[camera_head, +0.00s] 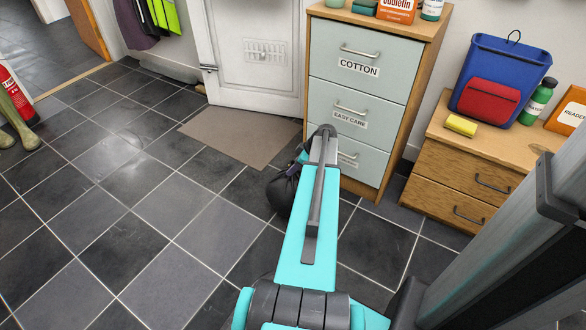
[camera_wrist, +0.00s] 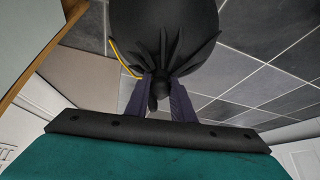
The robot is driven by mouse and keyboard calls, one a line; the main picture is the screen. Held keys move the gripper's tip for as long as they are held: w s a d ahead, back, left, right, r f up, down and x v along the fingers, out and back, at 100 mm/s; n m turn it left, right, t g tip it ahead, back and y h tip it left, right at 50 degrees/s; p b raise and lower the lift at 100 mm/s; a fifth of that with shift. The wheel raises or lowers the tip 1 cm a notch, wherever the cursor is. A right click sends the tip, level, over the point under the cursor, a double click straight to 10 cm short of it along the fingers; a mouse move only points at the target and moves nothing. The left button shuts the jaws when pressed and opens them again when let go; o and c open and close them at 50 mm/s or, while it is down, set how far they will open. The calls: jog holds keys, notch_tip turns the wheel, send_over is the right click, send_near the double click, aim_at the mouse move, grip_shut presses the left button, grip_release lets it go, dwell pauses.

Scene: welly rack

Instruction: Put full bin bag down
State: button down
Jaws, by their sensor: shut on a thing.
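The full bin bag (camera_wrist: 165,32) is black with a gathered neck and a yellow drawstring at its left side in the wrist view. My gripper (camera_wrist: 160,92) is shut on the gathered neck of the bag. In the head view the bag (camera_head: 281,192) shows as a dark shape, partly hidden behind my arm, in front of the drawer unit. My gripper is mostly hidden there by the arm. I cannot tell whether the bag touches the floor.
A drawer unit (camera_head: 359,66) with labelled drawers stands just beyond my arm. A low wooden cabinet (camera_head: 466,178) is at the right. A brown mat (camera_head: 236,137) lies before the white door (camera_head: 250,50). The tiled floor at left is clear; boots (camera_head: 18,122) stand at its far left.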

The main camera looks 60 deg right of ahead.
jog(key=c, duration=1.9)
grip_release()
jog(key=shift+f, duration=0.1)
jog(key=o, duration=0.4)
jog(key=shift+c, duration=0.2)
jog(key=shift+r, duration=0.2)
jog(key=p+v, duration=0.4)
jog(key=v, duration=0.8)
